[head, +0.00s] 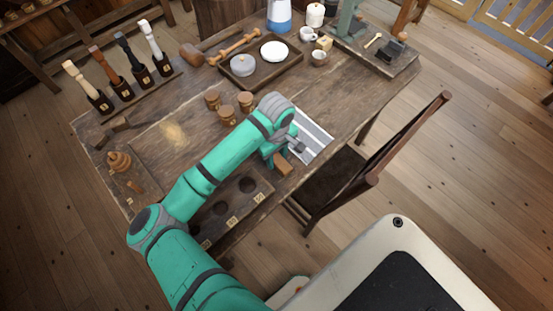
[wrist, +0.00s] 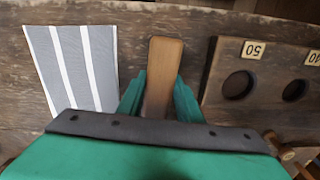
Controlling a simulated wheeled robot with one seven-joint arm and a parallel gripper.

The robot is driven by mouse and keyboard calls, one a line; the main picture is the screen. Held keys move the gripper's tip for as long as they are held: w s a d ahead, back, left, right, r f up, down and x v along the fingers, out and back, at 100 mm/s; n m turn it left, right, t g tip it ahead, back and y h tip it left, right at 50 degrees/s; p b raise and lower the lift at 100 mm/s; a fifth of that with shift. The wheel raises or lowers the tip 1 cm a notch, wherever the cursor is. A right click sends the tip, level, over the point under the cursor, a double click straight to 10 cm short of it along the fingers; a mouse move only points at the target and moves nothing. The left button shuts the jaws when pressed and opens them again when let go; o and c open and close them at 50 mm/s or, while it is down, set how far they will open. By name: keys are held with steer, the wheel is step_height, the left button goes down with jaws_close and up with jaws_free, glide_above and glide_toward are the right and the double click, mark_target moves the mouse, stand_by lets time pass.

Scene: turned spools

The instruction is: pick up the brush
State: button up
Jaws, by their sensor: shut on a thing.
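The brush shows as a plain brown wooden piece (wrist: 163,62), upright in the wrist view between my two green fingers. My gripper (wrist: 159,98) is shut on it, with a finger against each side. In the head view the brush (head: 283,165) shows as a short brown block at the end of my arm, near the table's front edge, and my gripper (head: 274,158) is partly hidden by my own wrist. Bristles cannot be made out. Whether the brush touches the table is unclear.
A grey-and-white striped mat (head: 314,141) lies beside my gripper. A board with round holes and number tags (head: 232,222) lies along the front edge, partly behind my arm. Several wooden spools (head: 228,115) and a tray (head: 291,70) stand farther back. A chair (head: 350,170) stands right.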

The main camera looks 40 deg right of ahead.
steer(key=shift+r, duration=0.1)
steer(key=shift+r, duration=0.6)
steer(key=w+a+r, duration=0.4)
steer(key=a+r, duration=0.7)
steer(key=a, duration=0.2)
steer(key=shift+w+a+r, duration=0.15)
steer(key=shift+w+r, duration=0.05)
steer(key=shift+r, duration=0.1)
steer(key=o, duration=0.4)
steer(key=shift+c, duration=1.1)
